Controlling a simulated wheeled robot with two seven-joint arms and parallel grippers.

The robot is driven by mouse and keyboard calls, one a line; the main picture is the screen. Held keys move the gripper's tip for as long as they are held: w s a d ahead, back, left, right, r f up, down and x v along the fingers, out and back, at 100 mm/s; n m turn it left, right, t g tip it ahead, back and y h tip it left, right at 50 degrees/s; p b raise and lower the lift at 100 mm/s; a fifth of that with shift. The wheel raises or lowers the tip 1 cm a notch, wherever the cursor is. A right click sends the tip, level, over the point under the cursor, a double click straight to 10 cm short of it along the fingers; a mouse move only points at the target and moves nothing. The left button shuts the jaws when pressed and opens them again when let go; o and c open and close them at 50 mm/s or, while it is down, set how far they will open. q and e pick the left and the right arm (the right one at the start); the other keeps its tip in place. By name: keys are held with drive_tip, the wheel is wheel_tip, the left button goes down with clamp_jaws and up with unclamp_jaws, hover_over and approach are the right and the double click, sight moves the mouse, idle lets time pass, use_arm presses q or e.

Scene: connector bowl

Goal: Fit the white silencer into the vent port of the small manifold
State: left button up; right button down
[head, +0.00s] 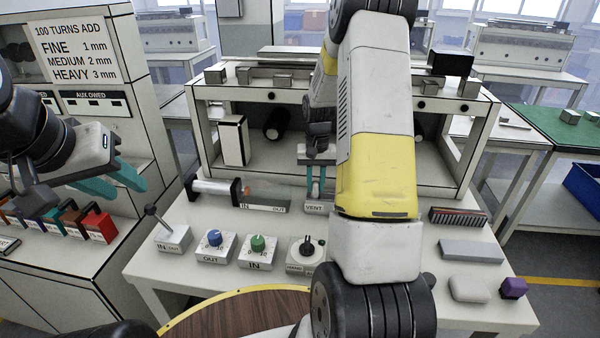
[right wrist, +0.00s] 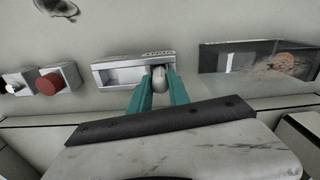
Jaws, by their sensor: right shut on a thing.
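The small manifold, a pale block marked VENT (head: 314,208), stands on the bench below my right gripper (head: 316,190). It also shows in the right wrist view (right wrist: 122,73) with a recess in its face. My right gripper's teal fingers (right wrist: 162,80) are shut on a small whitish rounded piece, the silencer (right wrist: 160,88), at one end of the manifold. Whether the silencer sits in the port or just above it I cannot tell; the port is hidden. My left gripper (head: 118,178) is open and empty, over the left cabinet.
A cylinder unit (head: 215,188) and a plate marked IN and OUT (head: 263,207) lie left of the manifold. Blue (head: 214,238) and green (head: 257,243) knob units stand in front. A grey bar (head: 471,251) and a purple piece (head: 513,288) lie right. My right arm covers the middle.

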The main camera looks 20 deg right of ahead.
sight(316, 182)
drive_tip(key=shift+f, duration=0.3)
drive_tip(key=c, duration=1.2)
unclamp_jaws()
drive_tip(key=shift+c, duration=0.2)
drive_tip(key=s+a+r+n+t, duration=0.1)
drive_tip(key=s+a+r, duration=0.15)
drive_tip(key=r, duration=0.75)
drive_tip(key=s+a+r+t, duration=0.1)
drive_tip(key=s+a+r, duration=0.15)
drive_tip(key=r, duration=0.75)
drive_tip(key=s+a+r+n+t+y, duration=0.1)
drive_tip(key=s+a+r+t, duration=0.1)
drive_tip(key=s, duration=0.7)
drive_tip(key=s+a+r+n+t+y, duration=0.1)
drive_tip(key=s+a+r, duration=0.4)
drive_tip(key=s, duration=0.5)
drive_tip(key=shift+a+n+t, duration=0.6)
